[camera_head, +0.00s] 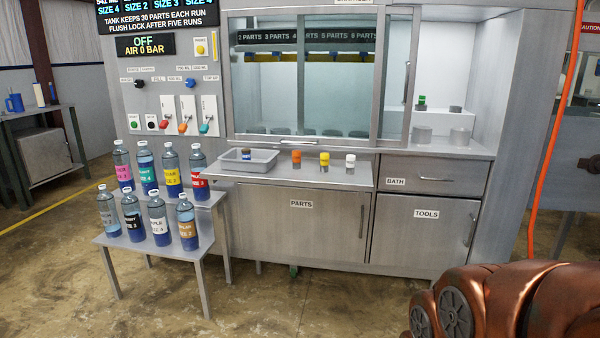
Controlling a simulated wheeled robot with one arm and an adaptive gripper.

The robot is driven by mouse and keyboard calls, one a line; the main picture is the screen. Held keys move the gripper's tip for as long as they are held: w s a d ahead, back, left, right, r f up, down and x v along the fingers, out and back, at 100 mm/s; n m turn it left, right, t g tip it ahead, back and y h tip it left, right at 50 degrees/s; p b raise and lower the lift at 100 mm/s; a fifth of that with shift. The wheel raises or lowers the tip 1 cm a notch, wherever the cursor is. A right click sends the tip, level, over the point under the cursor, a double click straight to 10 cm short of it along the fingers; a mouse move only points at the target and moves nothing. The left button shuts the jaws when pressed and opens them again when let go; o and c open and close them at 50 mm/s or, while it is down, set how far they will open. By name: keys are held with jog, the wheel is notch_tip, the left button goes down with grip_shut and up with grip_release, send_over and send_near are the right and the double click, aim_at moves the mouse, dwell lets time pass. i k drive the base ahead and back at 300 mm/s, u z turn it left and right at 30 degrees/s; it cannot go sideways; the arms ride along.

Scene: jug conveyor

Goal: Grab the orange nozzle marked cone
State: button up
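A small orange nozzle (296,156) stands upright on the grey metal shelf (272,173) above the cabinet door labelled PARTS. Any marking on it is too small to read. A yellow nozzle (324,159) and a white nozzle (350,160) stand in a row to its right, apart from it. A copper-coloured part of my arm shows at the bottom right, well away from the nozzles. My gripper is not in view.
A grey tray (233,164) with a small dark item in it sits left of the orange nozzle. Several labelled bottles stand on a stepped stand (146,243) at the left. Glass window panels (305,85) rise behind the shelf. The floor in front is clear.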

aim_at(296, 152)
jog(key=u, duration=1)
jog(key=i, duration=1.65)
jog(key=z, duration=0.7)
